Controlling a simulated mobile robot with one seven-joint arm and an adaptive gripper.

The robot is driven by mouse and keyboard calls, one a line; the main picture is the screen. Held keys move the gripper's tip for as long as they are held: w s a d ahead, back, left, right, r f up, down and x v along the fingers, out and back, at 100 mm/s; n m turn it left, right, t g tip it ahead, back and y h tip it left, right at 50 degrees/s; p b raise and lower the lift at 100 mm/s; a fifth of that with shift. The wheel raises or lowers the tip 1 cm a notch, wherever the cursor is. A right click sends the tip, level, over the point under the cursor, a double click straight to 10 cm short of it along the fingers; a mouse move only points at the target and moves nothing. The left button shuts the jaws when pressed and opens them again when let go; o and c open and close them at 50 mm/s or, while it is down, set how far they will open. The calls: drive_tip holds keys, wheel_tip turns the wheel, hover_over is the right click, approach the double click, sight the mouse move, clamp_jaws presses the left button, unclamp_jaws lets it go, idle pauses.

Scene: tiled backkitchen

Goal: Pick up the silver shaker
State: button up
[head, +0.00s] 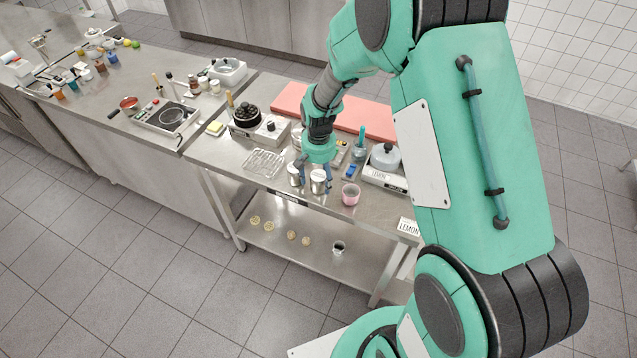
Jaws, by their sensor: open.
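Two small silver vessels stand close together at the front edge of the steel table: a left one (294,175) and a right one (318,183). Either could be the silver shaker; they are too small here to tell which. My gripper (314,176) points down at them with its fingers apart. Its fingers are around or just above the right vessel; I cannot tell whether they touch it. The fingers partly hide the tops of both vessels.

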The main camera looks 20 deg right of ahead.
sight(318, 176)
idle(0.5)
drive_tip(key=c, duration=1.4)
drive_tip(key=shift+o, duration=0.2)
drive_tip(key=shift+r, duration=0.15)
drive_tip(key=shift+r, duration=0.6)
wheel_tip(318, 176, up, 2)
drive_tip(key=shift+r+p, duration=0.1)
drive_tip(key=shift+p, duration=0.3)
drive_tip(key=s+a+r+p, duration=0.1)
drive_tip(key=s, duration=1.5)
drive_tip(key=shift+r, duration=0.15)
